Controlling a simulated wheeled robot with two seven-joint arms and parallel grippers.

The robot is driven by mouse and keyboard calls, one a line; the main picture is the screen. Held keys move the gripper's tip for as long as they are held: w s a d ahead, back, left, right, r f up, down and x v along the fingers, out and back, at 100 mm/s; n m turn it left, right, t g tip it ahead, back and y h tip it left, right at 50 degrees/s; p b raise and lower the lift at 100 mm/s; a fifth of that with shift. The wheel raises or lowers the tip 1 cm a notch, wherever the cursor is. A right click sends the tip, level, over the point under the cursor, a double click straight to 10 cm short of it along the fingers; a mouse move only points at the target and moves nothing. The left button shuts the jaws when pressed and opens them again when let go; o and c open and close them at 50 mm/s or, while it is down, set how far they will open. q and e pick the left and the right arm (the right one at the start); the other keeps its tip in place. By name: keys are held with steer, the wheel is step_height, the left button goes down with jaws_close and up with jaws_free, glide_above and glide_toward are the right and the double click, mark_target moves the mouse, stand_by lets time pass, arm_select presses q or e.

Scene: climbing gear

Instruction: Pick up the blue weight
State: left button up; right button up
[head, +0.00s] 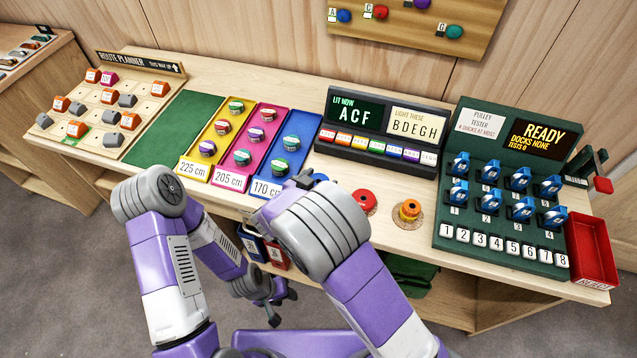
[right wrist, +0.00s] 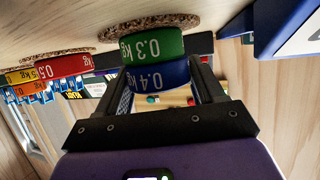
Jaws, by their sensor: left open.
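The blue weight (right wrist: 158,77), marked 0.4 kg, shows in the right wrist view, which looks upside down. It lies flat on the green weight (right wrist: 152,47), marked 0.3 kg, which sits on a cork coaster (right wrist: 150,23). My right gripper (right wrist: 163,92) has a finger on each side of the blue weight. I cannot tell whether the fingers touch it. In the head view my right wrist hides most of this stack. My left gripper (head: 277,306) is open and empty, low in front of the bench.
A red weight (head: 364,200) and an orange weight (head: 410,209) sit on the bench (head: 470,270) to the right. The blue tray (head: 262,187) is close on the left. The green pulley tester (head: 455,228) and a red bin (head: 591,250) stand farther right.

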steer(key=c, duration=0.7)
steer(key=shift+r, duration=0.15)
